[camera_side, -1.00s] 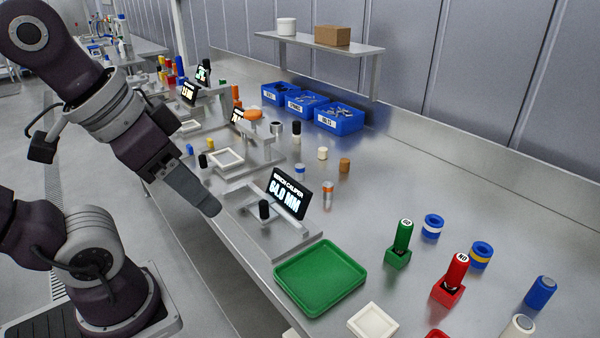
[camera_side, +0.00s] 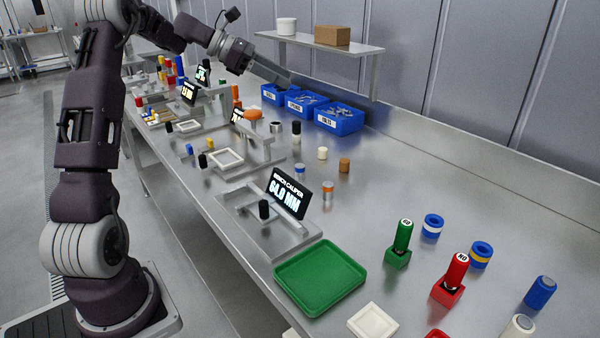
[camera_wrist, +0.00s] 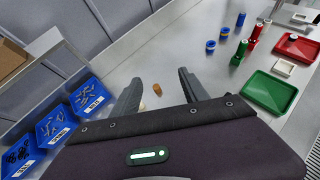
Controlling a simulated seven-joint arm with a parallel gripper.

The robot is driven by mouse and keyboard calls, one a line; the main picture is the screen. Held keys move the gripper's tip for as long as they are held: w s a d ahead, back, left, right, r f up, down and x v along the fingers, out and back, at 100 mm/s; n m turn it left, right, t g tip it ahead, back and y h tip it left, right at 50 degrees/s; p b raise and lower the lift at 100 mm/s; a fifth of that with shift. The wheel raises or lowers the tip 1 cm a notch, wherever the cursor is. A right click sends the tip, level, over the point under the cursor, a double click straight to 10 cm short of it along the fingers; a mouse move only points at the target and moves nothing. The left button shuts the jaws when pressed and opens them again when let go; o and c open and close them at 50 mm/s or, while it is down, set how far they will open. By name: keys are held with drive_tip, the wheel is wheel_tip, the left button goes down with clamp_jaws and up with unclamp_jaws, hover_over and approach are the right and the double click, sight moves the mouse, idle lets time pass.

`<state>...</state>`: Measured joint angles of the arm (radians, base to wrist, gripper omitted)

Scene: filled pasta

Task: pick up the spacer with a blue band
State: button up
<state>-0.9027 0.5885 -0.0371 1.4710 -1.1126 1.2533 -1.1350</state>
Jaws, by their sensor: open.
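A small grey spacer with a blue band (camera_side: 300,171) stands upright on the steel bench in the side view, behind the caliper display. A similar spacer with an orange band (camera_side: 328,190) stands to its right. I cannot make out the blue-banded spacer in the wrist view, where my gripper body covers much of the bench. My gripper (camera_side: 291,81) is high over the back of the bench by the blue bins, well away from the spacer. In the wrist view my gripper (camera_wrist: 159,77) has its fingers wide apart with nothing held.
Blue bins (camera_side: 338,120) stand below a wall shelf (camera_side: 358,47). A caliper stand with a display (camera_side: 287,194), a green tray (camera_side: 320,278), a green stamp (camera_side: 401,243) and a red stamp (camera_side: 453,279) are nearer. A brown cylinder (camera_side: 345,165) stands right of the spacer. Open bench lies right of it.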

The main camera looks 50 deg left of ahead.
approach(298, 165)
drive_tip(key=w+d+f, duration=0.2)
drive_tip(key=shift+d+n, duration=0.35)
drive_tip(key=shift+n, duration=0.05)
drive_tip(key=x, duration=0.4)
drive_tip(key=a+x, duration=0.1)
drive_tip(key=x, duration=0.1)
drive_tip(key=shift+w+d+f, duration=0.15)
drive_tip(key=shift+w+f, duration=0.15)
drive_tip(key=shift+f, duration=0.1)
drive_tip(key=shift+w+d+f, duration=0.2)
drive_tip(key=shift+w, duration=0.1)
clamp_jaws()
